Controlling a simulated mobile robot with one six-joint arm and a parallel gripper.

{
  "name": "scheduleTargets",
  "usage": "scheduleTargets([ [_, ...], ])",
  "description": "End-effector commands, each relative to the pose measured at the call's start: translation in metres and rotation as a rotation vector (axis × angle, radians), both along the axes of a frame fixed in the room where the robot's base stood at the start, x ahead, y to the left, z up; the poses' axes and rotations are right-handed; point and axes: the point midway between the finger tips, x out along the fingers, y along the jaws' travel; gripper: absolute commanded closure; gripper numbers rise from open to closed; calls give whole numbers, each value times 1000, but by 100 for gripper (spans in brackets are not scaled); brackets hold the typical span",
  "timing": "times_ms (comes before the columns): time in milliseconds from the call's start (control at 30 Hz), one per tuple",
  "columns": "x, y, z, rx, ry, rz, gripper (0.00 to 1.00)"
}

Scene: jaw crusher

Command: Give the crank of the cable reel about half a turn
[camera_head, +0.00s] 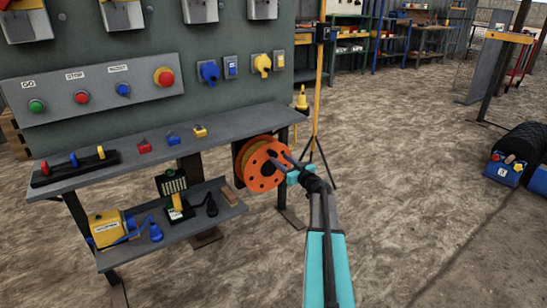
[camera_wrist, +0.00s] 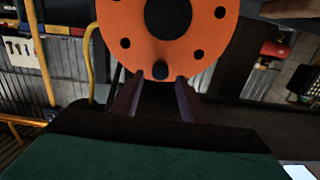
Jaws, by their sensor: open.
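The cable reel (camera_head: 258,170) has an orange round face and hangs at the right end of the grey workbench. In the wrist view its orange disc (camera_wrist: 140,45) fills the top middle, with a dark hub and several dark holes. A dark round knob (camera_wrist: 160,70), which looks like the crank handle, sits at the disc's lower edge. My gripper (camera_head: 282,161) reaches the right side of the reel in the head view. In the wrist view my gripper (camera_wrist: 157,82) is open, with one dark finger on each side of the knob. I cannot tell whether the fingers touch it.
The grey bench (camera_head: 225,128) holds small red, blue and yellow parts. A lower shelf (camera_head: 190,225) carries a yellow machine (camera_head: 107,228). A yellow pole on a tripod (camera_head: 317,85) stands just behind the reel.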

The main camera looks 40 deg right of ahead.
Motion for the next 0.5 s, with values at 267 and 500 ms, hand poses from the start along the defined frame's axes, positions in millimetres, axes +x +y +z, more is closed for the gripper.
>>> scheduleTargets([
  [267, 36, -3, -2, 0, 0, 1, 59],
  [500, 59, -4, -1, -1, 0, 1, 59],
])
